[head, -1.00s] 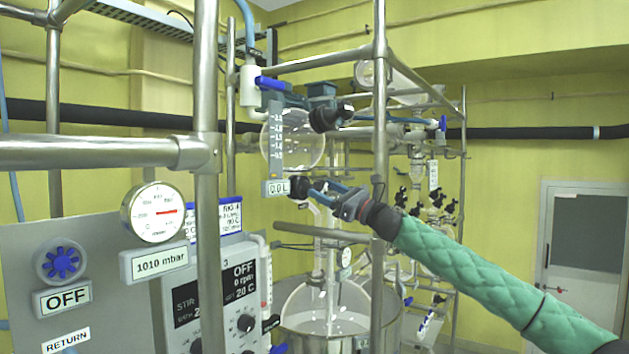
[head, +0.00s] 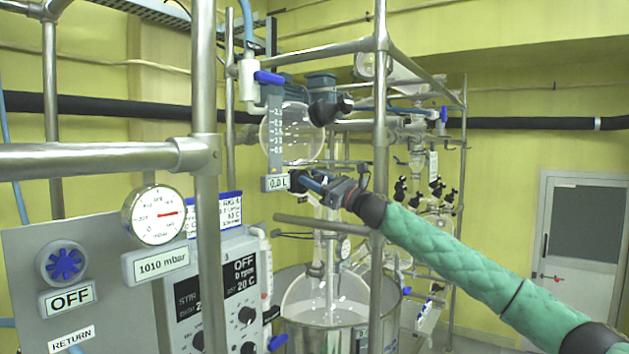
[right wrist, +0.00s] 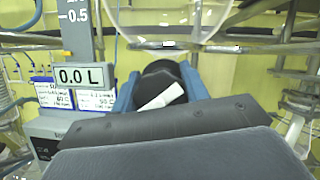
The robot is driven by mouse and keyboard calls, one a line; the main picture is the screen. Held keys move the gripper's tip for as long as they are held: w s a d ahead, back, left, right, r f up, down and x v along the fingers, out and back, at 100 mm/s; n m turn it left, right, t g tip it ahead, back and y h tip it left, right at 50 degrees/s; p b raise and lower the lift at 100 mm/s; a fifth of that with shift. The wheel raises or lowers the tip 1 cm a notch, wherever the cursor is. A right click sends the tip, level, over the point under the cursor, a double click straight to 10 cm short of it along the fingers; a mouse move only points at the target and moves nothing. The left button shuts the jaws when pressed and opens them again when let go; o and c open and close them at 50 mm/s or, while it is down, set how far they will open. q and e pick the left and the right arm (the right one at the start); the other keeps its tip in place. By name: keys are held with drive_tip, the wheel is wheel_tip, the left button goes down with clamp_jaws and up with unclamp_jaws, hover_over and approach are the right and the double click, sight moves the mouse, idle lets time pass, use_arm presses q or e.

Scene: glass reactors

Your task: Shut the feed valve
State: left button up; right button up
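The feed valve's black knob (head: 296,181) sits under the round glass feed vessel (head: 290,134), beside the 0.0 L display (head: 275,183). In the right wrist view the knob (right wrist: 160,82) bears a white bar, tilted up to the right. My right gripper (head: 309,183) is at the knob. Its blue fingers (right wrist: 158,84) lie on both sides of the knob and look shut on it; its own body hides the knob's near lower part. My left gripper is in neither view.
A steel frame post (head: 379,200) stands close by my right gripper, with a horizontal bar (head: 320,225) below it. Another black knob (head: 329,110) is above right. A panel with a gauge (head: 153,215) and a blue knob (head: 66,263) marked OFF stands at left.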

drive_tip(key=shift+m, duration=0.5)
drive_tip(key=shift+c, duration=0.2)
